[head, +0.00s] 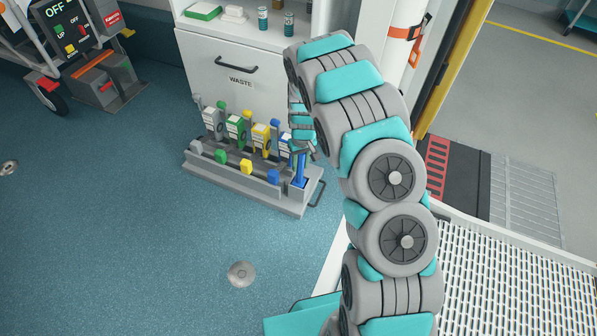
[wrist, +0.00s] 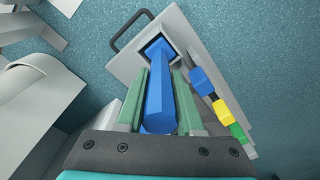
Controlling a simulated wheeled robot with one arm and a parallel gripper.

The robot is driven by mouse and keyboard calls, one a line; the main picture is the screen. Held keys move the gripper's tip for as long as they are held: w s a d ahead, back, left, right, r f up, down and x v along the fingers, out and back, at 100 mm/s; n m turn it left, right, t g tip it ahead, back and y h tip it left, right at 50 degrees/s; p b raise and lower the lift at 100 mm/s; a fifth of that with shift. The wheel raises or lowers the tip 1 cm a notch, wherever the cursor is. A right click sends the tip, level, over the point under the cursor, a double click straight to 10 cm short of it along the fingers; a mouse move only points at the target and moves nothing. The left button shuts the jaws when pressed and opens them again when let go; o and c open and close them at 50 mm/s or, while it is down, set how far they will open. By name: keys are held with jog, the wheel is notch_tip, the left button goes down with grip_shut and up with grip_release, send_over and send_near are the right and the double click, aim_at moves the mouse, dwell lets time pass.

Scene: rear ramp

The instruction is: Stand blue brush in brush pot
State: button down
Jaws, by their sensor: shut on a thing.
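My gripper (wrist: 162,78) is shut on the blue brush (wrist: 160,103), with one green finger on each side of its handle. The brush's far end shows inside the dark square opening of the grey brush pot (wrist: 178,42). How deep it sits is hard to tell. In the head view, the blue brush (head: 300,165) stands nearly upright below my gripper (head: 302,146), over the pot (head: 298,192) at the right end of the grey rack. My arm hides part of the gripper there.
The grey rack (head: 228,180) holds several white, green, yellow and blue items left of the pot. A white waste cabinet (head: 240,95) stands behind it. A handle loop (head: 318,193) sticks out at the rack's right end. The blue floor in front is mostly clear.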

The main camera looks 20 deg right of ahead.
aim_at(300, 170)
jog(key=shift+f, duration=1.95)
jog(key=c, duration=0.5)
grip_release()
jog(key=shift+c, duration=0.2)
